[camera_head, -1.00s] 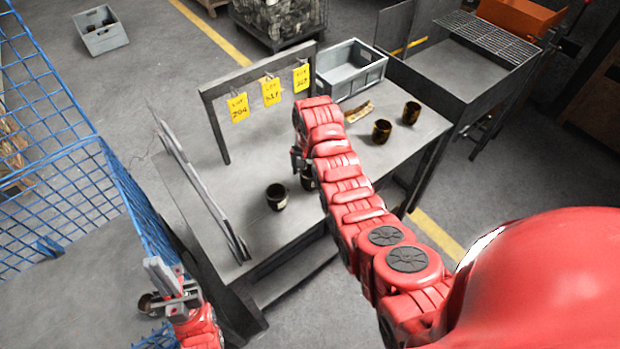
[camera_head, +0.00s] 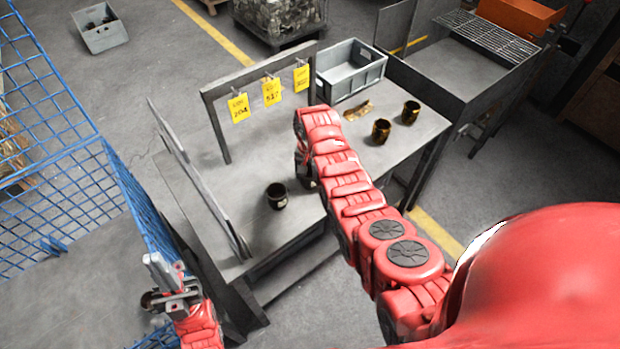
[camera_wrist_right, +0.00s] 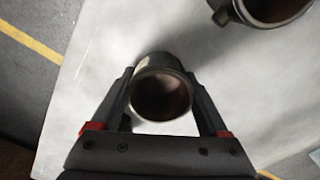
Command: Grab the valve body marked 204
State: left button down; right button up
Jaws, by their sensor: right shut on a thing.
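A dark cylindrical valve body (camera_wrist_right: 161,90) sits between the fingers of my right gripper (camera_wrist_right: 163,82) in the right wrist view, its round opening facing the camera. The gripper is shut on it. In the head view this valve body (camera_head: 306,180) is mostly hidden behind my right arm, over the table. A second dark valve body (camera_head: 277,196) stands to its left with a small pale mark. I cannot read a number on either one. A yellow tag marked 204 (camera_head: 239,108) hangs on the rack. My left gripper (camera_head: 165,273) is off the table's left side; its jaw opening is unclear.
Two brown-gold valve bodies (camera_head: 381,131) (camera_head: 411,112) and a brass-coloured piece (camera_head: 358,111) are at the table's right. A grey crate (camera_head: 350,82) stands behind them. A tag rack (camera_head: 212,120) and upright panel (camera_head: 200,180) border the table (camera_head: 235,225). Blue mesh (camera_head: 60,130) is left.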

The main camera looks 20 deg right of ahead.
grip_shut()
jog(key=shift+r, duration=0.1)
